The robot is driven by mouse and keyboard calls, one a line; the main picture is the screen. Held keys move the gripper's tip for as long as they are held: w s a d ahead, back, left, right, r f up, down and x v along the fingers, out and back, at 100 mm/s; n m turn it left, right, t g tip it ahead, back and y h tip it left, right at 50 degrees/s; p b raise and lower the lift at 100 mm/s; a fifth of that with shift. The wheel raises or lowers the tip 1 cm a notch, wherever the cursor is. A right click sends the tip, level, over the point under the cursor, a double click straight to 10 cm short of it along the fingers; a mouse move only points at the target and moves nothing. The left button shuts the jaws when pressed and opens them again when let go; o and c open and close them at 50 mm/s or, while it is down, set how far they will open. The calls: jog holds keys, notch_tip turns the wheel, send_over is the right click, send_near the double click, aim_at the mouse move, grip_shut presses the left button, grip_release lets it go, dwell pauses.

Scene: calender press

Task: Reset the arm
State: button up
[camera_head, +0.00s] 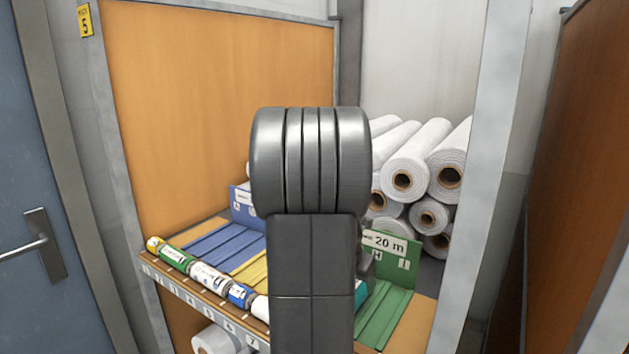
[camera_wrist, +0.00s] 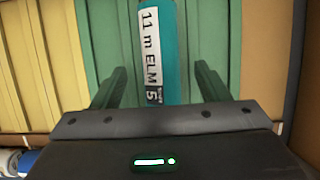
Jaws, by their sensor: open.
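In the wrist view my gripper (camera_wrist: 161,76) is open, its two dark fingers standing apart. A teal roll (camera_wrist: 172,55) with a white label reading "11 m ELM" and a 5 shows between them. The roll lies along the green grooved panel (camera_wrist: 112,45); I cannot tell whether a finger touches it. In the head view my grey and black arm fills the middle and hides most of the gripper and the roll. A teal sliver of the roll (camera_head: 361,293) shows at the arm's right edge.
Small labelled rolls (camera_head: 206,277) lie along the numbered front edge of the shelf (camera_head: 196,305). Blue (camera_head: 222,249) and yellow (camera_head: 252,272) grooved panels lie left of my arm. A green "20 m" sign (camera_head: 390,248) stands to the right. Large white rolls (camera_head: 417,160) are stacked behind.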

jog(key=x, duration=0.4)
jog(key=shift+f, duration=0.35)
notch_tip(320, 180, up, 2)
jog(key=shift+w+r, duration=0.1)
jog(key=shift+w, duration=0.05)
jog(key=shift+r, duration=0.45)
